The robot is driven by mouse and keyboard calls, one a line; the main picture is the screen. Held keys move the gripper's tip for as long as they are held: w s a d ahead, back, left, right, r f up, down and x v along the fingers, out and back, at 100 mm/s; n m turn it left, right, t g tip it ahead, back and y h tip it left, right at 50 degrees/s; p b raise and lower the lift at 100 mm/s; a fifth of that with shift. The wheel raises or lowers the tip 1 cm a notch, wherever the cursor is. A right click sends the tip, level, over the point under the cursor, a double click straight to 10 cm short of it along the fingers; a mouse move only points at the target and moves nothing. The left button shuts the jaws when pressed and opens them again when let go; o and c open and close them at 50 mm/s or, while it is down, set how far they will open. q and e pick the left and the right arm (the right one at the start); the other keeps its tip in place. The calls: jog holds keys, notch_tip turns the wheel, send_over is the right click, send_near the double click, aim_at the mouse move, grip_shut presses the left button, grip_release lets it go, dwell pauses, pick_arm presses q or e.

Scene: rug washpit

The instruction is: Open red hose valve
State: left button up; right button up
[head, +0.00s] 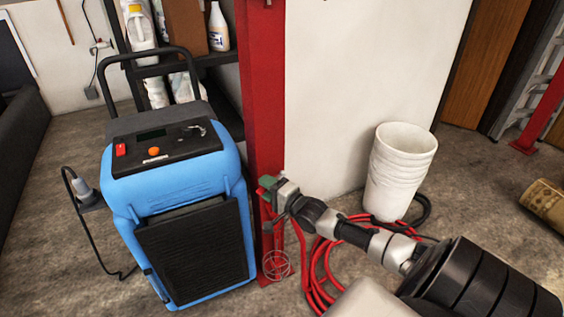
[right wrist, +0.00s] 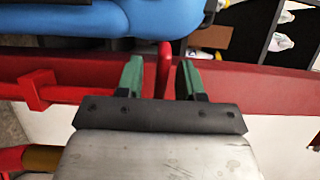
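A red valve handle (right wrist: 164,66) stands up between my right gripper's fingers in the right wrist view. A red pipe (right wrist: 68,93) runs to it from the left, along a red post (right wrist: 250,95). My right gripper (right wrist: 162,80) has green fingers, set apart on either side of the handle, with a small gap on each side. In the head view my right gripper (head: 268,188) is at the front of the red post (head: 264,100) and hides the handle. The red hose (head: 318,270) lies coiled on the floor to the right of the post. My left gripper is not in view.
A blue machine (head: 180,190) with a black front panel stands close left of the post. A stack of white buckets (head: 398,165) stands at the wall to the right. A shelf with bottles (head: 218,28) is behind. A rolled rug (head: 545,205) lies far right.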

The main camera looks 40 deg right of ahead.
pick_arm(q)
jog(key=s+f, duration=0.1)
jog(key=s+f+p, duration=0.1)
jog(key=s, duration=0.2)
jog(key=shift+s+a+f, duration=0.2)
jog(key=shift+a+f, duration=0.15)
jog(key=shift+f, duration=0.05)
pick_arm(e)
jog(key=s, duration=0.8)
jog(key=shift+s+d, duration=0.4)
jog(key=shift+d, duration=0.05)
jog(key=shift+r, duration=0.1)
